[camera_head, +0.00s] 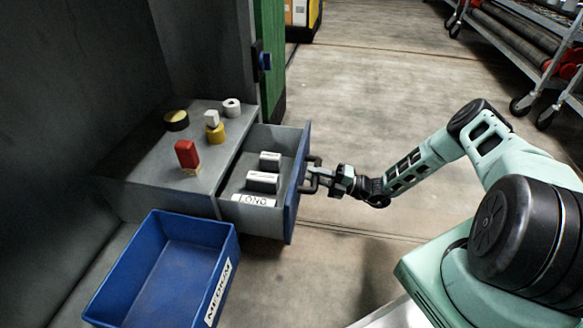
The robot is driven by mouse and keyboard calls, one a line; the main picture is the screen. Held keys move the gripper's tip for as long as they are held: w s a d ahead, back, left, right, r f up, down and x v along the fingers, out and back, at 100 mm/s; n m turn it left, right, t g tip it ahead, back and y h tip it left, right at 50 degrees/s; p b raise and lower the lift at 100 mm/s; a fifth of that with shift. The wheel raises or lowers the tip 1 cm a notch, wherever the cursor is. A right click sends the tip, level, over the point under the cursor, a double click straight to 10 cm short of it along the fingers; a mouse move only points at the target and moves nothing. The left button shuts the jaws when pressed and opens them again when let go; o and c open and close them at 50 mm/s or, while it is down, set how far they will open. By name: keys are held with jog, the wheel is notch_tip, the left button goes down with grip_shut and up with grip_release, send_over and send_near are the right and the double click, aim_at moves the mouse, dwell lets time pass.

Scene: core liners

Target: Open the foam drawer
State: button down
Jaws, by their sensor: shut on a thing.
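The foam drawer (236,206) is a grey drawer with a blue front (298,185), pulled out to the right from the grey cabinet. The fingertips are small and partly hidden against the handle.
On the cabinet top (150,165) stand a red block (187,153), a black and yellow roll (176,120), a yellow piece (215,133) and a white roll (232,107). An empty blue bin (165,262) labelled "MEDIUM" sits in front. Wheeled racks (520,45) stand right; the floor between is clear.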

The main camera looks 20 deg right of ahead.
jog(key=r+v, duration=0.1)
jog(key=v, duration=0.6)
jog(key=shift+s+d, duration=0.25)
jog(key=shift+s, duration=0.1)
jog(key=shift+r, duration=0.1)
jog(key=c, duration=1.3)
grip_release()
jog(key=p+v, duration=0.3)
jog(key=v, duration=1.4)
jog(key=shift+d, duration=0.2)
